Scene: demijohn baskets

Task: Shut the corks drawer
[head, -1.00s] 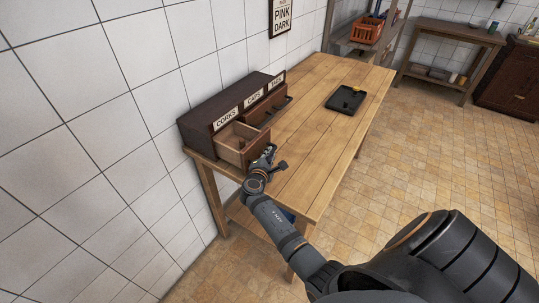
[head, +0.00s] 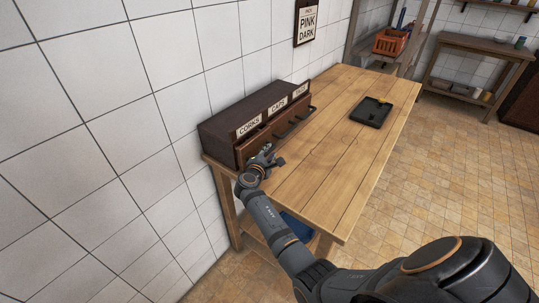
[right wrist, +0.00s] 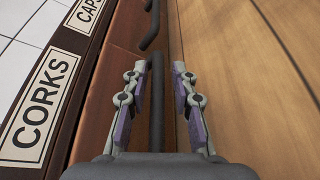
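The corks drawer (head: 245,151) is the nearest drawer in a dark wooden cabinet (head: 245,107). Its front looks flush with the drawer beside it, so it appears shut. My right gripper (head: 267,156) is at this drawer's front and covers part of it. In the right wrist view, my right gripper (right wrist: 159,74) is open, with its fingers on either side of a dark bar handle (right wrist: 157,112). The drawer front (right wrist: 98,115) lies left of the fingers, below the CORKS label (right wrist: 40,110). I cannot tell whether a finger touches the handle. My left gripper is not in view.
The cabinet stands on a wooden table (head: 330,155) against a tiled wall. The caps drawer handle (right wrist: 151,26) lies just beyond my fingers. A black tray (head: 371,111) sits farther back. The table between is clear. An orange crate (head: 390,42) stands on a shelf behind.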

